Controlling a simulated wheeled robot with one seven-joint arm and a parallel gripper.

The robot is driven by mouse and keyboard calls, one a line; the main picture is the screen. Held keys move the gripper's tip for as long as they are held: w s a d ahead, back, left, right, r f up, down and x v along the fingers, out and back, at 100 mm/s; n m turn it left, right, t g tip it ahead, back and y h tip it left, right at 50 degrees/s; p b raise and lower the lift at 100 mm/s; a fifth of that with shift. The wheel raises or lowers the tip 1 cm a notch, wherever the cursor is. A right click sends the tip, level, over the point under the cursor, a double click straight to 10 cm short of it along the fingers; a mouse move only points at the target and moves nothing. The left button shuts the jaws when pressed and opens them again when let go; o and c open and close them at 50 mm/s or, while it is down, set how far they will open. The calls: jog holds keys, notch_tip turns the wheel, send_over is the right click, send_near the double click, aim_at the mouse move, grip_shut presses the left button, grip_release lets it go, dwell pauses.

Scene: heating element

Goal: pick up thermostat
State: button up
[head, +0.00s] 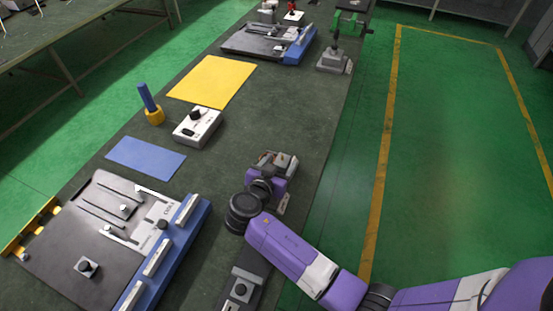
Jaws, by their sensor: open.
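The thermostat appears to be a white box with a black knob (190,134); it sits upright on the dark workbench between the blue mat and the yellow mat. My gripper (278,160) is at the end of the purple arm, to the right of the white box and apart from it. It is over the bench's right part, open, and I see nothing held in it. The fingertips are small and partly hidden by the wrist.
A blue mat (146,158) and a yellow mat (212,81) lie on the bench (285,110). A yellow holder (155,116) with a blue-handled tool stands left of the box. A large fixture (75,245) fills the near left; another (262,43) is at the far end.

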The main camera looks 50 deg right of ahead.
grip_shut()
dwell(0.3)
